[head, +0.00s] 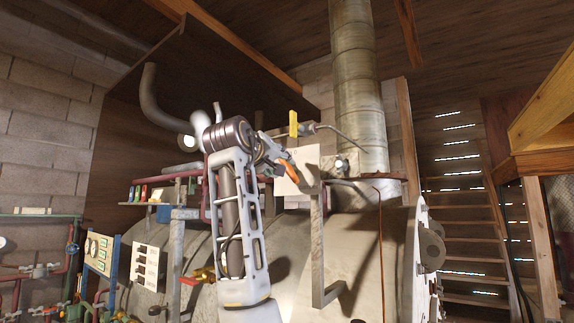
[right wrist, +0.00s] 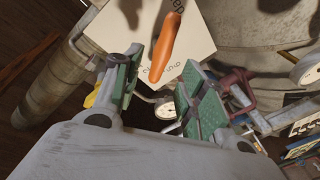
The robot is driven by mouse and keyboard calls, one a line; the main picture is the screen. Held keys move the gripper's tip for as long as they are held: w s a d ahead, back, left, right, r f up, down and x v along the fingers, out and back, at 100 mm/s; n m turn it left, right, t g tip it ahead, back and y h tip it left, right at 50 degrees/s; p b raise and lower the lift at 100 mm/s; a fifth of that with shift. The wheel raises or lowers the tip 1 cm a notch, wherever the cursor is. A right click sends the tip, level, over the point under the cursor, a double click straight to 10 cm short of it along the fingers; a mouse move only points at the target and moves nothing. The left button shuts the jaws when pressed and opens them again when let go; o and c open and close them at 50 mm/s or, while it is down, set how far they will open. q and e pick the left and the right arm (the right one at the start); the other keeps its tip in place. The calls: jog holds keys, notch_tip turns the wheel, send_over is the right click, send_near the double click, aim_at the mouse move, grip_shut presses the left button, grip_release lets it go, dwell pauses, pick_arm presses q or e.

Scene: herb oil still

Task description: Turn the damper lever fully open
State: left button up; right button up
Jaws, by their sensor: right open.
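The damper lever shows as an orange handle (head: 289,171) in front of a white plate (head: 308,165) on the still, below the flue pipe. In the right wrist view the orange handle (right wrist: 166,48) lies tilted over the white plate (right wrist: 115,28), which carries partly hidden lettering. My right gripper (head: 274,150) is raised close beside the handle. In the right wrist view my right gripper (right wrist: 161,70) is open, with green pads apart and nothing held. The handle's lower end shows near the gap between the fingertips; I cannot tell whether they touch. My left gripper is out of view.
A yellow handle (head: 293,124) on a thin pipe is just above the gripper. The flue pipe (head: 358,85) rises behind. A grey bracket (head: 317,245) stands to the right of my arm. Pipes and gauges (head: 97,250) fill the left; wooden stairs (head: 465,225) are at right.

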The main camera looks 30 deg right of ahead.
aim_at(291, 170)
jog(key=p+x, duration=0.2)
jog(key=x, duration=0.5)
jog(key=shift+w, duration=0.1)
jog(key=shift+d+f, duration=0.1)
grip_shut()
